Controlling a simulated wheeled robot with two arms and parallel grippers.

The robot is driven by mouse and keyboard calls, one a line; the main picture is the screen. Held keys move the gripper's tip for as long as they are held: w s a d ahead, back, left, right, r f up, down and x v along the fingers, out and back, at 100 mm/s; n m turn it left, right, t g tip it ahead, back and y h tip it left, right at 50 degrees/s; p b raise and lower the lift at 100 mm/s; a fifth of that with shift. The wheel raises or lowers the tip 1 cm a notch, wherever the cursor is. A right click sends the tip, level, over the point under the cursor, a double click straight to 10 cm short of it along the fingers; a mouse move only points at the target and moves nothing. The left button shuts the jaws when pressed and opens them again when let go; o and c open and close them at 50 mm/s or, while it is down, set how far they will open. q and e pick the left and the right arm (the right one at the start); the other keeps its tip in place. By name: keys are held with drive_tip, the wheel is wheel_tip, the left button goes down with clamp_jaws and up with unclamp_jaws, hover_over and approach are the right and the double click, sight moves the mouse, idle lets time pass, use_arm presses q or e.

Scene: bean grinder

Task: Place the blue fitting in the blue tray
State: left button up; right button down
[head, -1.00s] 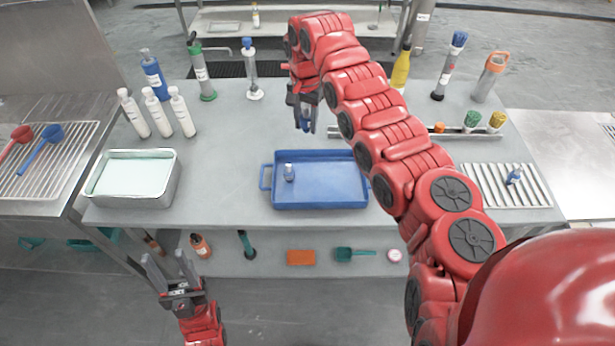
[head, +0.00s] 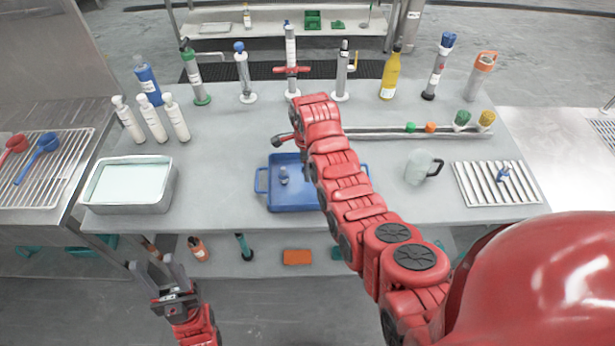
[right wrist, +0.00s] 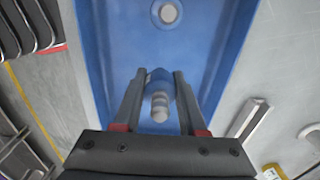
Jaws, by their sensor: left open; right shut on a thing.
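The blue tray (head: 262,190) lies on the grey worktable, partly covered by my right arm. One small blue-grey fitting (head: 283,176) stands in its left part; a round-topped piece (right wrist: 167,12) shows on the tray floor in the right wrist view. My right gripper (right wrist: 159,78) is shut on a blue fitting with a grey end (right wrist: 160,97), with the tray floor behind it. In the head view my arm hides most of this gripper and its fitting. Another blue fitting (head: 502,175) is on the slatted rack at right. My left gripper (head: 153,266) is open and empty, low in front of the table.
A metal pan (head: 130,186) and white bottles (head: 152,120) stand left. Tall grinders and a yellow bottle (head: 391,75) line the back edge. A clear jug (head: 420,167) and slatted rack (head: 470,190) are at right. Table between pan and tray is clear.

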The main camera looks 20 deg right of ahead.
drive_tip(key=shift+s+f, duration=0.2)
drive_tip(key=shift+f, duration=0.3)
drive_tip(key=shift+f+p, duration=0.55)
drive_tip(key=shift+f, duration=0.35)
drive_tip(key=shift+w+f, duration=0.15)
drive_tip(key=shift+f, duration=0.4)
drive_tip(key=shift+c, duration=2.3)
unclamp_jaws()
